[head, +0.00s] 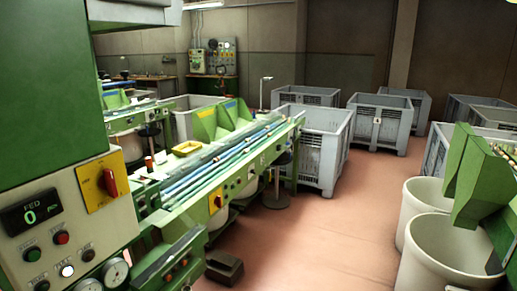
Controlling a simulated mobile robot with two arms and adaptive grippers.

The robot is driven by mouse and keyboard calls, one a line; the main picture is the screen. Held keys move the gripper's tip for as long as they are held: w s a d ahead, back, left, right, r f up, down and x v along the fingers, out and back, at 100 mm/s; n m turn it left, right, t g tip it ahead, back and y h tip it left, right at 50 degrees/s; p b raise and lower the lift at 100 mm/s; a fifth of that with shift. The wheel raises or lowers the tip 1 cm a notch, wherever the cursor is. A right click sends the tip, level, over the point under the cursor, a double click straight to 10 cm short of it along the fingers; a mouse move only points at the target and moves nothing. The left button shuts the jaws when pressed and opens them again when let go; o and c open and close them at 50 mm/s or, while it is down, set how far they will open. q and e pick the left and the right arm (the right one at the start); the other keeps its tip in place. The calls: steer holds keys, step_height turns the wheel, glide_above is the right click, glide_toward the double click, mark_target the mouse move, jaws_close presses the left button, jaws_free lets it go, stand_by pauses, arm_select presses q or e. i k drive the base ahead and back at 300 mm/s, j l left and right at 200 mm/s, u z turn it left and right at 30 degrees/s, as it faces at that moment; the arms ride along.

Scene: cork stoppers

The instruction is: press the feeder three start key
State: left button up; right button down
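A control panel (100,230) on a green machine stands close at the lower left. Its display (31,211) reads "FED" with a green 0. Below it are a green button (32,254), a red button (62,238), a lit white button (67,270) and a dark button (88,255). A red rotary switch (110,183) sits on a yellow plate. The small labels are too blurred to read, so I cannot tell which key is the feeder three start key. Neither of my grippers is in view.
A long green sorting machine (217,201) with blue rails runs behind the panel. Grey crates (323,150) stand at the back. Large pale bins (448,258) and a green chute (484,187) are at the right. A dark box (224,266) lies on the floor. The reddish floor (330,235) is clear mid-view.

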mark_target(33, 256)
steer(key=u, duration=1.55)
